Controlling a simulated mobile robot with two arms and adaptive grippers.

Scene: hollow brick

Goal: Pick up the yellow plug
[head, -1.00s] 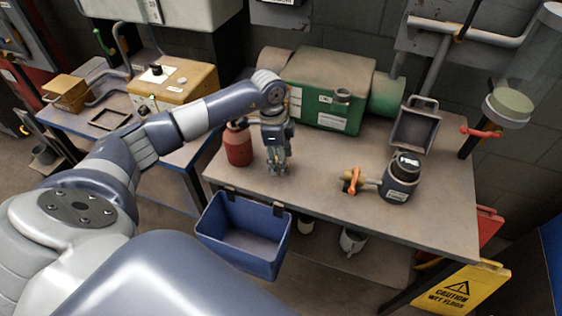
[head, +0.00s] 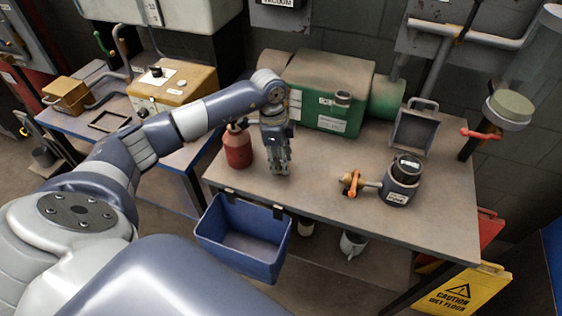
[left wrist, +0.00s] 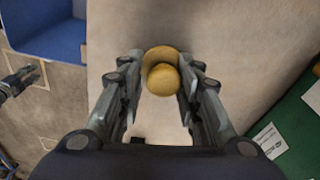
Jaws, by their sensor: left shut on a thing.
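The yellow plug (left wrist: 162,74) shows in the left wrist view as a round yellow piece with a wider rim. It sits between the fingertips of my left gripper (left wrist: 160,85), which is shut on it. In the head view my left gripper (head: 281,168) points down at the workbench (head: 320,195), near its front left part. The plug is hidden by the fingers there. I cannot tell whether the plug still touches the bench top. My right gripper is not in view.
A red bottle (head: 238,147) stands just left of my gripper. A green machine (head: 330,90) is behind it. A blue bin (head: 240,240) hangs on the bench's front edge. A dark pot with an orange-handled valve (head: 400,180) stands to the right. The bench middle is clear.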

